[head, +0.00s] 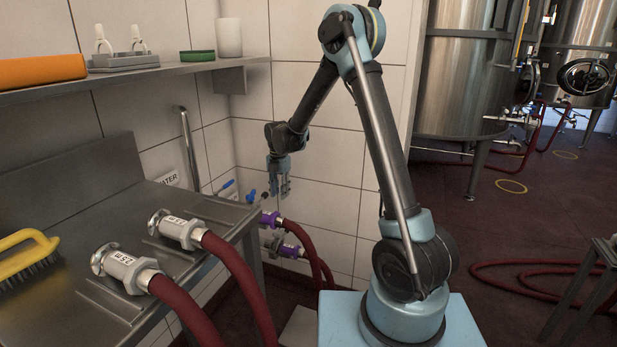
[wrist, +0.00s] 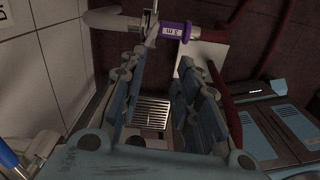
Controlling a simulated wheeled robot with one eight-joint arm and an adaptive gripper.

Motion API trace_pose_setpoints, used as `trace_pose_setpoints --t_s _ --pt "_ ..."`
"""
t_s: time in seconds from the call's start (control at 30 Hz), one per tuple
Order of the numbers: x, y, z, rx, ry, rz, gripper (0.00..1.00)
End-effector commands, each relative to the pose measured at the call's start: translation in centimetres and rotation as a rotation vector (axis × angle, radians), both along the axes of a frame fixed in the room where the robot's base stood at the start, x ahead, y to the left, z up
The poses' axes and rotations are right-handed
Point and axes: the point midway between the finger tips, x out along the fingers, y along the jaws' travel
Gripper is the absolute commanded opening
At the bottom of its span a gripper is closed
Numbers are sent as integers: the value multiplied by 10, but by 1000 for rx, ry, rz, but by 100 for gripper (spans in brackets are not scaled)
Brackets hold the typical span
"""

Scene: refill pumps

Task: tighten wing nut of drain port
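My gripper (head: 278,185) hangs fingers down by the tiled wall, right of the steel counter. In the wrist view its two fingers (wrist: 168,75) are spread, with nothing between them. A pipe joint with a purple tag (wrist: 174,31) lies beyond the fingertips, joined to a red hose. A pale, thin upright piece (wrist: 152,30) stands at the joint just left of the tag; I cannot tell if it is the wing nut. The head view shows two purple-tagged hose joints, an upper (head: 269,218) and a lower (head: 290,250). I cannot tell which is the drain port.
A floor grate (wrist: 152,112) shows below, between the fingers. Blue valve handles (head: 250,195) sit by the wall near my gripper. The counter (head: 205,212) holds two hose ends (head: 180,230) (head: 125,268) and a yellow brush (head: 25,255). Tanks (head: 460,85) stand behind right.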

Motion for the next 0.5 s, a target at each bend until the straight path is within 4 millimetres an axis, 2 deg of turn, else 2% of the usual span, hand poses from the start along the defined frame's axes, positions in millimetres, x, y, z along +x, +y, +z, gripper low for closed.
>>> trace_pose_setpoints --t_s 0.5 --pt "-17 -59 51 14 -16 -284 30"
